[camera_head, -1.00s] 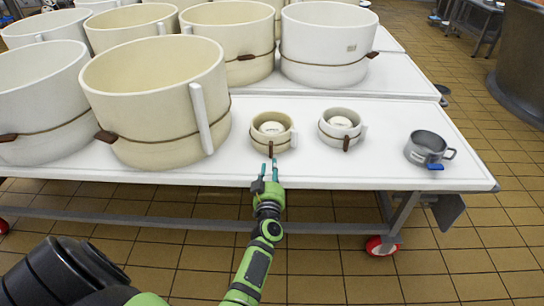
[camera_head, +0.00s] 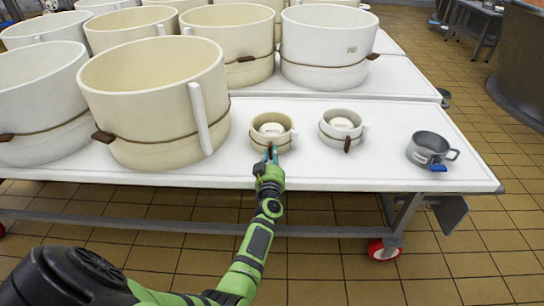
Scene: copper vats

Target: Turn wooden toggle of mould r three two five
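A small cream mould (camera_head: 258,141) stands upright on the white table, with a cord around it and a pale round piece (camera_head: 271,129) inside. My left gripper (camera_head: 271,152) is at its front, where its wooden toggle sat; the fingers now largely hide that toggle. The fingers look close together, but whether they grip it I cannot tell. A second small, whiter mould (camera_head: 328,139) stands to the right, with a brown wooden toggle (camera_head: 348,144) hanging at its front. No mould number is readable here. My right gripper is not in view.
Large cream mould (camera_head: 150,75) with a pale upright strip stands close on the left, among several other big moulds. A metal pot (camera_head: 424,149) with a blue part sits at the right. The white table (camera_head: 400,185) is bare along its front edge.

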